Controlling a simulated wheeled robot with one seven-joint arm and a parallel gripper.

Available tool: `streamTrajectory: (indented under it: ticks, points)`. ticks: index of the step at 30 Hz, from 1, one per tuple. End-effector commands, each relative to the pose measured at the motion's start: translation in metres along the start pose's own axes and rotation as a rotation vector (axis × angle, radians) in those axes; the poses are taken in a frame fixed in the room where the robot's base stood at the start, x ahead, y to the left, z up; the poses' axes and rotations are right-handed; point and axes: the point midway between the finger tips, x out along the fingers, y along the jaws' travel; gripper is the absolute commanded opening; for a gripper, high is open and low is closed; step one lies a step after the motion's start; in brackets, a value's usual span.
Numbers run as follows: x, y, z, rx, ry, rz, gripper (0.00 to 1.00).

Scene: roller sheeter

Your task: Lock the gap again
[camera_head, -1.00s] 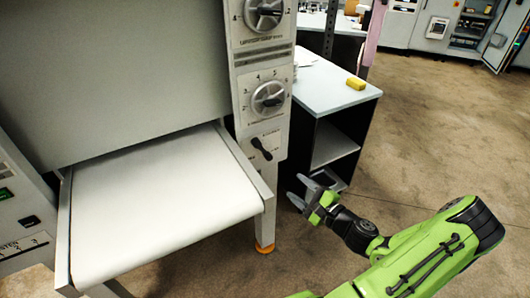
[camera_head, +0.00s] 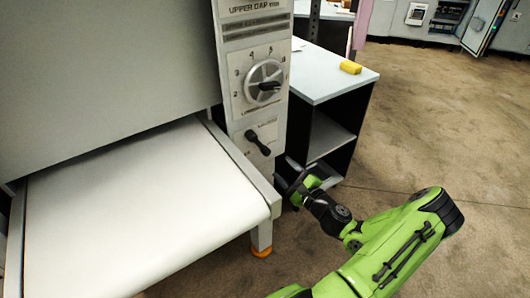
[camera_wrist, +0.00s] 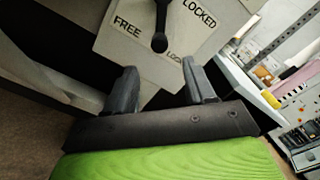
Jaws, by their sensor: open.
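The lock lever (camera_head: 258,143) is a short black handle on the lower plate of the machine's side panel, slanting down to the right in the head view. In the wrist view the lever (camera_wrist: 160,28) has its rounded end toward my fingers, between the words FREE on the left and LOCKED on the upper right. Its upper end is cut off there. My gripper (camera_head: 289,181) is open and empty, to the lower right of the lever. In the wrist view my gripper (camera_wrist: 159,68) faces the lever plate, its fingers apart and not around the lever.
A round gap dial (camera_head: 264,82) sits above the lever. The white sheeter table (camera_head: 140,205) juts out at left, its corner close to my gripper. The floor at right is clear.

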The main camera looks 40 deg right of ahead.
Motion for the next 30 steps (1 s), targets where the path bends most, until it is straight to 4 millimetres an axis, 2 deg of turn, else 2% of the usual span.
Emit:
streamTrajectory:
  ticks: [1, 6, 12, 16, 23, 26, 30]
  points:
    - [0.014, 0.001, 0.001, -0.004, -0.006, 0.002, 0.54]
    - [0.057, 0.001, 0.001, -0.005, -0.004, 0.0, 0.54]
    - [0.097, 0.0, 0.0, -0.003, -0.002, -0.001, 0.54]
    - [0.107, 0.0, 0.0, 0.0, -0.001, -0.001, 0.54]
    - [0.109, 0.0, 0.0, 0.001, 0.0, 0.0, 0.54]
    - [0.108, 0.0, 0.0, 0.001, 0.0, 0.0, 0.42]
    - [0.108, 0.0, 0.0, 0.0, 0.0, 0.0, 0.21]
